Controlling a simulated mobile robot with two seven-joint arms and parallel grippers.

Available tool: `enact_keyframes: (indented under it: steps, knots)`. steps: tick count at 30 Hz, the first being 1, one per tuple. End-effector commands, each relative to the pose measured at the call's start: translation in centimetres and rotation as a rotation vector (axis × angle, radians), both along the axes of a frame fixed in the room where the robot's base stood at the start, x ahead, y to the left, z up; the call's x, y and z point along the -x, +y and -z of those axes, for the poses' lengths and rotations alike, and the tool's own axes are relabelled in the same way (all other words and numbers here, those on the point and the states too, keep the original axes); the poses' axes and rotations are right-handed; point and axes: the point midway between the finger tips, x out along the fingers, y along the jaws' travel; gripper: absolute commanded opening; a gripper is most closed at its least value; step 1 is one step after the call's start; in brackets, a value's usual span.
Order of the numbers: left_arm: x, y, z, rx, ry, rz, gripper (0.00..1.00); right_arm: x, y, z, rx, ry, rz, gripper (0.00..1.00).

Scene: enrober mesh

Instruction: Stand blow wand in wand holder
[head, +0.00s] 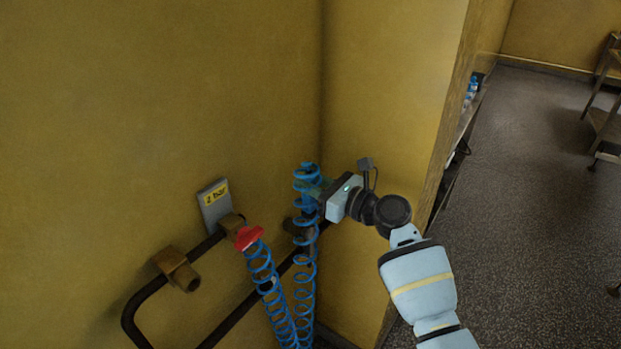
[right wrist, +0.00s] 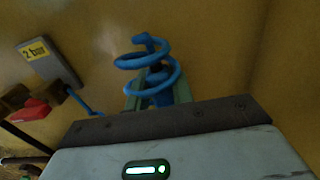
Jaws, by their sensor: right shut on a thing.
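My right gripper (head: 318,188) reaches in from the right to the upper end of a blue coiled hose (head: 306,255). In the right wrist view its two greenish fingers (right wrist: 158,92) are shut on a blue and dark piece, which I take to be the blow wand (right wrist: 160,98). Loops of the blue coil circle just beyond the fingertips. Most of the wand is hidden by the coil and the gripper. A brass fitting with a short tube (head: 180,270) sits on the wall side at lower left; I cannot tell whether it is the wand holder. My left gripper is not in view.
A red valve handle (head: 249,237) with the hose's other end sits below a grey "2 bar" plate (head: 214,204). A dark pipe rail (head: 140,305) runs along the yellow wall. A wall corner stands close behind my right gripper. Open floor (head: 530,210) lies right.

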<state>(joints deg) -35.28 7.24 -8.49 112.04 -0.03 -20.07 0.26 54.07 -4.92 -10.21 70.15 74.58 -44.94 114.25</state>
Motion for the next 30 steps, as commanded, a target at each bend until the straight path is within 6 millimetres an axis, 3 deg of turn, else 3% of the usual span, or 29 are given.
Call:
enact_keyframes:
  steps: [12,22,23,28,30]
  knots:
    - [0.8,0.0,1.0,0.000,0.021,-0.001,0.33,0.0,0.0,1.8,-0.001,-0.001,0.000,0.00]
    - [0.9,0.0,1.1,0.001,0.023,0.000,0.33,0.0,0.0,1.8,-0.001,-0.002,0.000,0.00]
    - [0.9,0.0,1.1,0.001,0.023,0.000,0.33,0.0,0.0,1.8,-0.001,-0.002,0.000,0.25]
    - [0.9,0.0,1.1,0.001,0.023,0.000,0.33,0.0,0.0,1.8,0.000,-0.001,0.000,0.47]
    - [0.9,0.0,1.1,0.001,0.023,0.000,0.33,0.0,0.0,1.8,0.000,-0.001,0.000,0.49]
